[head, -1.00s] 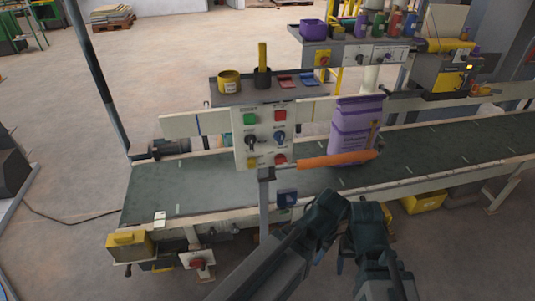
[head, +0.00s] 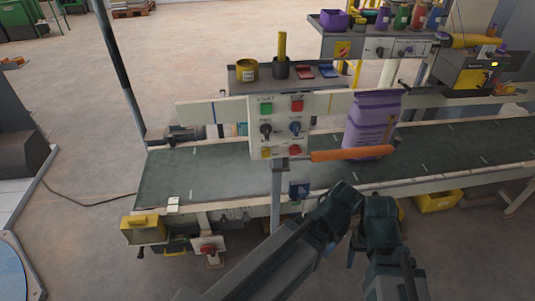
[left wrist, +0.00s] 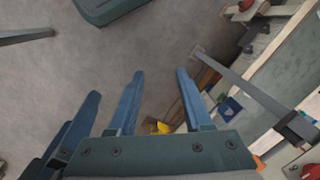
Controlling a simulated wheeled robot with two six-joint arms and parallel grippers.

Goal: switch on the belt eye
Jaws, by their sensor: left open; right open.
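The white control panel (head: 279,127) stands on a post at the near side of the belt (head: 220,172). It carries a green and a red button on top, two knobs in the middle, and a yellow and a red button below. A small dark blue box (head: 299,190) sits at the belt's near edge; it also shows in the left wrist view (left wrist: 230,108). I cannot tell which part is the belt eye. My right gripper (head: 352,250) is low in front of the belt, largely hidden. My left gripper (left wrist: 160,90) is open and empty over the floor.
A purple sack (head: 371,125) stands on the belt behind an orange bar (head: 352,154). A shelf (head: 240,88) with pots is behind the panel. A yellow box (head: 143,229) and a red knob (head: 208,249) are at the belt's left end. Floor at left is open.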

